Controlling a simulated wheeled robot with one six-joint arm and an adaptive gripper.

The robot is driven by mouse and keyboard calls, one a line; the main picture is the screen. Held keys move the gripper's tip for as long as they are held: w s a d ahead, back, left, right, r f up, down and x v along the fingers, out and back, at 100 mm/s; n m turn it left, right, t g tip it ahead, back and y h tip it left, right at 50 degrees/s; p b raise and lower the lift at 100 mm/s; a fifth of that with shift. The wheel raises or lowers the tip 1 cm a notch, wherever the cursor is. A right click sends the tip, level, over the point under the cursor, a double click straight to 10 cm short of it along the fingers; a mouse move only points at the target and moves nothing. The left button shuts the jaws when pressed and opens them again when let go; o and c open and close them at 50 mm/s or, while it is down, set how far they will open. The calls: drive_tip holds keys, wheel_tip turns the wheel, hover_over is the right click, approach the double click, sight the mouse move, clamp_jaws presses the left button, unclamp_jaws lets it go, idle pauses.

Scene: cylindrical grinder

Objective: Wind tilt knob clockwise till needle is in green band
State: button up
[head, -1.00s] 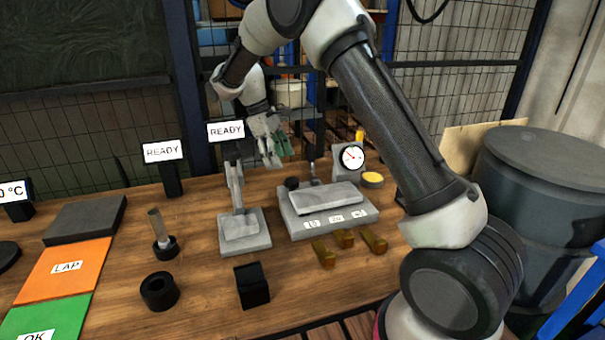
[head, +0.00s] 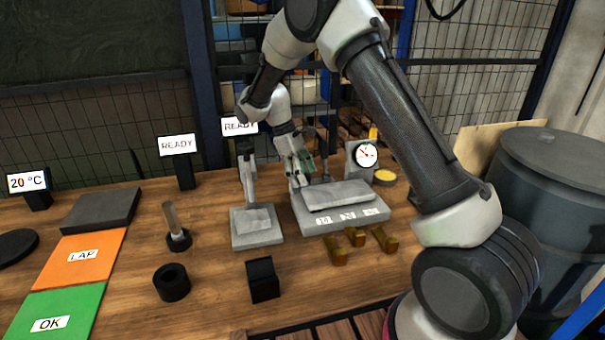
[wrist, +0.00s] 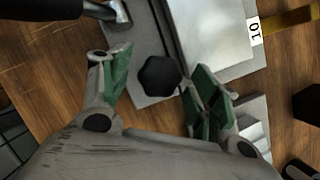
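A dark faceted knob (wrist: 160,77) sits at the edge of the grey fixture (wrist: 150,20) in the wrist view. My gripper (wrist: 157,76) is open, with its green-padded fingers on either side of the knob and apart from it; its exact height above the knob is unclear. In the head view my gripper (head: 301,172) is at the left rear of the grey fixture (head: 345,213) and hides the knob. A round white dial gauge (head: 365,154) stands behind the fixture. Its red needle points up and left; a green band is too small to tell.
Several brass blocks (head: 382,239) lie before the fixture. A grey stand (head: 257,237) is on its left. A post (head: 326,165) rises behind the fixture, and a metal rod end (wrist: 117,14) is near my left finger. A yellow-topped disc (head: 385,176) sits right of the gauge.

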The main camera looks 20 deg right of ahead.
drive_tip(key=c, duration=1)
drive_tip(key=shift+w+m+g+y, duration=0.15)
drive_tip(key=shift+m+g+y, duration=0.15)
drive_tip(key=shift+m, duration=0.8)
drive_tip(key=m+y, duration=0.1)
drive_tip(key=m, duration=0.1)
drive_tip(key=shift+m+g, duration=0.3)
drive_tip(key=shift+m, duration=0.1)
drive_tip(key=o, duration=1)
drive_tip(key=shift+o, duration=0.2)
drive_tip(key=v, duration=1.2)
